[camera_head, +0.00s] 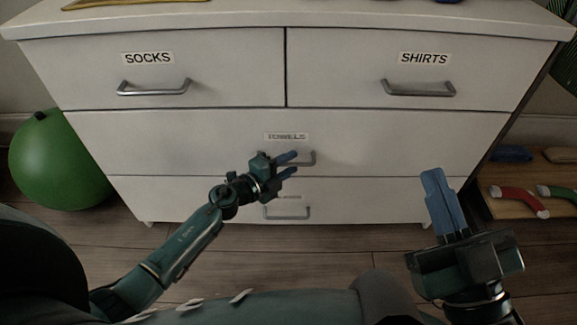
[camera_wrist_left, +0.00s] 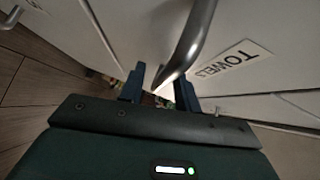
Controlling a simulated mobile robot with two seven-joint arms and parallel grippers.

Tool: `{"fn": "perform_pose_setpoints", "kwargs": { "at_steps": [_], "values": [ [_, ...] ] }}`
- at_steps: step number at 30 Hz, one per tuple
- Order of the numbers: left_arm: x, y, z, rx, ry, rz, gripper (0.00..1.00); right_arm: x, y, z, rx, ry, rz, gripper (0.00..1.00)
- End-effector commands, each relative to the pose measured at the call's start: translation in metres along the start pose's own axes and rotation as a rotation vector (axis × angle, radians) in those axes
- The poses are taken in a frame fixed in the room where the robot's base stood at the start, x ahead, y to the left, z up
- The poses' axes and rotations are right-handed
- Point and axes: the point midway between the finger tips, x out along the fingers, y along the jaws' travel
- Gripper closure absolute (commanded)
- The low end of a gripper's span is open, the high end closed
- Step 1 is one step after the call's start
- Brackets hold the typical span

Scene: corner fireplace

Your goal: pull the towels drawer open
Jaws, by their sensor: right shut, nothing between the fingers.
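The white towels drawer (camera_head: 220,145) is the wide middle one in the dresser, with a TOWELS label and a grey bar handle (camera_head: 313,158); its front looks flush. My left gripper (camera_head: 291,163) is at this handle, with its fingers apart and pointing right. In the left wrist view the handle (camera_wrist_left: 193,42) runs down toward the gap between the two blue fingers (camera_wrist_left: 161,90). I cannot tell whether they touch it; part of the handle is hidden in the head view. My right gripper (camera_head: 433,180) is shut and empty, low in front of the dresser's right side.
The socks drawer (camera_head: 70,75) and shirts drawer (camera_head: 340,75) are above, both closed. A lower drawer with a handle (camera_head: 288,217) is below. A green ball (camera_head: 60,160) is at left. A low wooden shelf (camera_head: 500,175) with red and green curved pieces is at right.

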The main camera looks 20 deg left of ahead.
Motion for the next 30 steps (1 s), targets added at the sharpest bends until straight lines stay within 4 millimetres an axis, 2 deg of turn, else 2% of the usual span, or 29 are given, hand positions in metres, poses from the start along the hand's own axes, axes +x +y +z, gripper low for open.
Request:
{"fn": "perform_pose_setpoints", "kwargs": {
  "at_steps": [9,21,30],
  "values": [
    [0.0033,-0.0003,-0.0004,-0.001,0.000,0.000,0.68,0.0006,0.0006,-0.0016,-0.009,0.009,-0.002,1.00],
    [0.0029,-0.0001,-0.0003,0.000,0.000,0.000,0.99,0.0000,0.0003,-0.0011,-0.013,0.006,-0.007,1.00],
    [0.0028,-0.0001,-0.0002,0.000,0.000,0.000,1.00,0.0001,0.0003,-0.0012,-0.012,0.006,-0.007,1.00]
  ]
}}
